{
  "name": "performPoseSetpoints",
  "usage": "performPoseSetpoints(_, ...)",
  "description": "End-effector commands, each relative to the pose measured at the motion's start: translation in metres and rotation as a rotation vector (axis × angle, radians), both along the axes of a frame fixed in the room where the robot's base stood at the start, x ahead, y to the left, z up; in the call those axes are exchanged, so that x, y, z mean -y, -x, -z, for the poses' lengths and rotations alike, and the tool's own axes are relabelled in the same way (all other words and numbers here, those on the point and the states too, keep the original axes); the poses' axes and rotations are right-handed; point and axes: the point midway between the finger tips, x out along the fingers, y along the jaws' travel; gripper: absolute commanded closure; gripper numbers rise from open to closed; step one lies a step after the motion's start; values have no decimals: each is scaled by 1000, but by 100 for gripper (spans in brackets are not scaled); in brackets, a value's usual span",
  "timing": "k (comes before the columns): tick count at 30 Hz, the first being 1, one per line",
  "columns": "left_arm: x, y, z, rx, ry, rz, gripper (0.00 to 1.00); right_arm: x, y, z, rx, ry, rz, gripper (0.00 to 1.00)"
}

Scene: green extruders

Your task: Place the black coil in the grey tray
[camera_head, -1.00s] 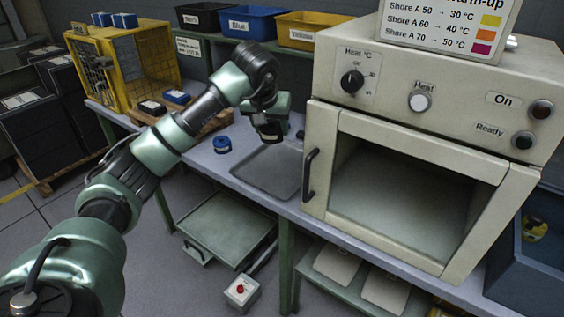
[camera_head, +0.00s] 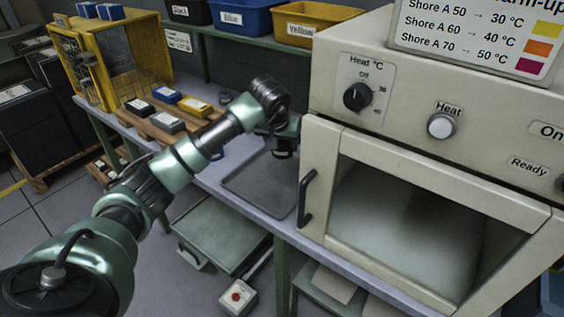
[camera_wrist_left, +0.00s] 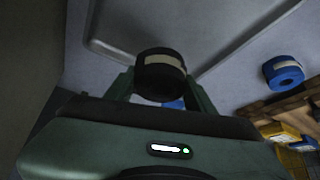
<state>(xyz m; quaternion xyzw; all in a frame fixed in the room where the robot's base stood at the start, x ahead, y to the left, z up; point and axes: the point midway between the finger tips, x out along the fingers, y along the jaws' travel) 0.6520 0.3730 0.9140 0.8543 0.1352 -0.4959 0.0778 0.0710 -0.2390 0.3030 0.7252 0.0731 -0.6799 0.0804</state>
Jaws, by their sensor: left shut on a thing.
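My left gripper (camera_head: 284,143) is shut on the black coil (camera_wrist_left: 161,76), which has a pale label band around its side. In the head view the small dark coil (camera_head: 283,154) shows just below the fingers. The grey tray (camera_head: 257,188) lies on the bench, left of the oven. The coil is held up near the tray's back right part; its height above it is hard to judge. In the left wrist view the tray (camera_wrist_left: 200,25) shows behind the coil, with its rim crossing the picture there. My right gripper is not in view.
A blue coil (camera_wrist_left: 284,72) stands on the bench beside the tray. Bins (camera_head: 243,16) stand on the shelf behind.

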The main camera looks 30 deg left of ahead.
Motion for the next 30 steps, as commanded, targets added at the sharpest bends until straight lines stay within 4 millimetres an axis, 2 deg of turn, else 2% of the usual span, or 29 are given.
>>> performPoseSetpoints(3, 1, 0, 19, 0, 2, 0, 91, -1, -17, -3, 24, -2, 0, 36)
performPoseSetpoints(6, 0, 0, 26, 1, 1, 0, 91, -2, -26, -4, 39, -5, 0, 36)
performPoseSetpoints(10, 0, 0, 35, 0, 1, 0, 91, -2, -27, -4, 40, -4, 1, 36)
performPoseSetpoints(17, 1, 0, 68, -1, 2, 0, 91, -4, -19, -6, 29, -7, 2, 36)
performPoseSetpoints(28, 0, 0, 73, 2, -1, 0, 91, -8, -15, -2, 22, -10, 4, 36)
performPoseSetpoints(29, 0, 0, 73, 1, 0, 0, 41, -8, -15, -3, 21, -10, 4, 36)
performPoseSetpoints(30, 0, 0, 72, 1, 0, 0, 30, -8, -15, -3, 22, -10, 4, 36)
